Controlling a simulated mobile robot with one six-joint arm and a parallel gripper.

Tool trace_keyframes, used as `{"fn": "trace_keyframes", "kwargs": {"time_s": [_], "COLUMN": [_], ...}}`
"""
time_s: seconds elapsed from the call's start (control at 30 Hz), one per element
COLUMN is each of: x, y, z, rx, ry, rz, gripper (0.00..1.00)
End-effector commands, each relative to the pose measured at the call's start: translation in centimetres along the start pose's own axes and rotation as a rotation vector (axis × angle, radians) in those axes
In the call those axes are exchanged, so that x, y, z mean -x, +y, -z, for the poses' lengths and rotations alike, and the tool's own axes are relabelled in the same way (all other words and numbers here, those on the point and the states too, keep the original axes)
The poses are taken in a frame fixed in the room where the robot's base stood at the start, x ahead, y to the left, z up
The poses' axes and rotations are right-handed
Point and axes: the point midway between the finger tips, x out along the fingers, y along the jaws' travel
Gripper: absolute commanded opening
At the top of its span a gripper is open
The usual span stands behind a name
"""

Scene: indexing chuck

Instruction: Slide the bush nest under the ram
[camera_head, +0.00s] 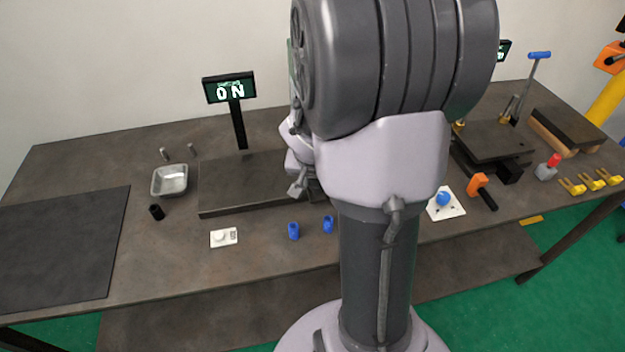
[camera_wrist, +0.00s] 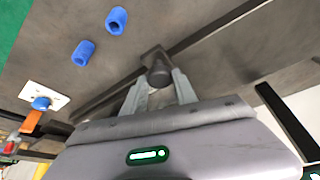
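My gripper (camera_wrist: 160,82) has its two fingers on either side of a dark round knob (camera_wrist: 159,75) in the wrist view. The knob stands on a small dark block (camera_wrist: 152,54), which looks like the bush nest, beside a long dark edge. I cannot tell whether the fingers press on the knob. In the head view my arm covers the middle of the bench, so the nest and the ram cannot be made out there. Two blue bushes, one on the left (camera_head: 293,231) and one on the right (camera_head: 328,224), lie on the bench front; they also show in the wrist view (camera_wrist: 116,20).
A dark raised plate (camera_head: 245,185) with an "ON" display (camera_head: 229,90) is left of my arm. To the right are a blue button (camera_head: 443,198) and orange-handled lever (camera_head: 478,184).

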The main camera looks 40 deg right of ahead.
Motion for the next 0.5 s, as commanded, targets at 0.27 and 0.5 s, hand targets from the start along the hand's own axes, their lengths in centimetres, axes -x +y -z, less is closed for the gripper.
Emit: {"fn": "trace_keyframes", "kwargs": {"time_s": [0.27, 0.5], "x": [0.0, 1.1], "y": [0.1, 0.1], "z": [0.0, 0.1], "rx": [-0.002, -0.002], "ry": [0.0, 0.001], "rz": [-0.002, -0.002], "gripper": [0.55, 0.55]}}
